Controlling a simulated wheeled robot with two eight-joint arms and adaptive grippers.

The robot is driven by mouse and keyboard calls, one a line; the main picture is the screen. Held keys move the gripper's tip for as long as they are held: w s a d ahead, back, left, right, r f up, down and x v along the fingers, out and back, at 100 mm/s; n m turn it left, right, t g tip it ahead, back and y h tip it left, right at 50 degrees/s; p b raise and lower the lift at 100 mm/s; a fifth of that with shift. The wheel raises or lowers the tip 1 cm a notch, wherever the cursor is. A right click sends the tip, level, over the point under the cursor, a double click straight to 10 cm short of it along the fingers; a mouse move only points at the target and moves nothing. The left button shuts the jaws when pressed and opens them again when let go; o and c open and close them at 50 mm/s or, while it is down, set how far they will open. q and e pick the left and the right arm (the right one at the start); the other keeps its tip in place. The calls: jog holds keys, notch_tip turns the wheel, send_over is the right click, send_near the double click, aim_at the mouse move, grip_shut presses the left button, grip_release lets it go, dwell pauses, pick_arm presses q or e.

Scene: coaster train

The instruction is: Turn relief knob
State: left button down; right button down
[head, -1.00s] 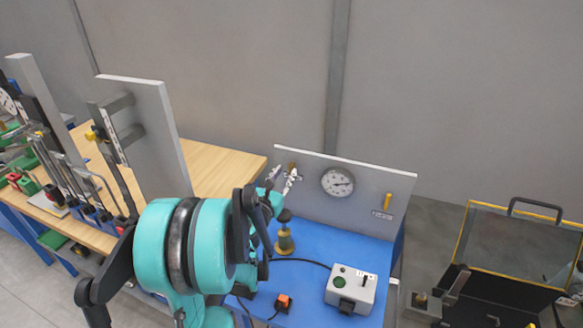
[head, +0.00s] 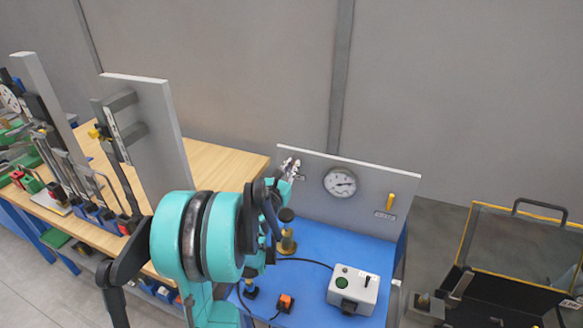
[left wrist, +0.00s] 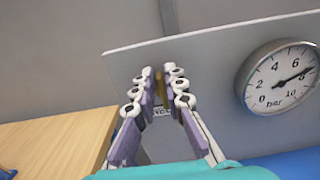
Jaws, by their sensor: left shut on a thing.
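The grey panel (head: 330,205) stands at the back of the blue table. A small brass-coloured knob (left wrist: 160,87) is on the panel, left of the round pressure gauge (head: 340,182). My left gripper (head: 289,166) is at the panel and shut on this knob, with a finger on each side in the left wrist view (left wrist: 160,90). The fingers hide most of the knob, and in the head view I cannot make it out. A partly covered label (left wrist: 162,111) sits just below it. The gauge also shows in the left wrist view (left wrist: 280,77), its needle near 8 bar. My right gripper is out of view.
A yellow handle (head: 390,201) is on the panel's right side. A brass fitting with a dark top (head: 286,236) and a grey-white control box (head: 353,289) stand on the blue table. A wooden bench (head: 215,155) is at left. An open black case (head: 500,290) is at right.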

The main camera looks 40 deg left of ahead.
pick_arm(q)
jog(key=shift+s+f+n, duration=0.1)
jog(key=shift+n, duration=0.5)
jog(key=shift+a+f+n+b, duration=0.2)
jog(key=shift+f+n+b, duration=0.55)
jog(key=shift+n, duration=3.5)
jog(key=shift+a+f+n+b, duration=0.2)
jog(key=shift+n+b, duration=1.05)
jog(key=shift+n, duration=2.95)
jog(key=shift+a+f+n+b, duration=0.15)
jog(key=shift+f+n+b, duration=0.65)
jog(key=shift+n, duration=3.45)
jog(key=shift+r, duration=0.25)
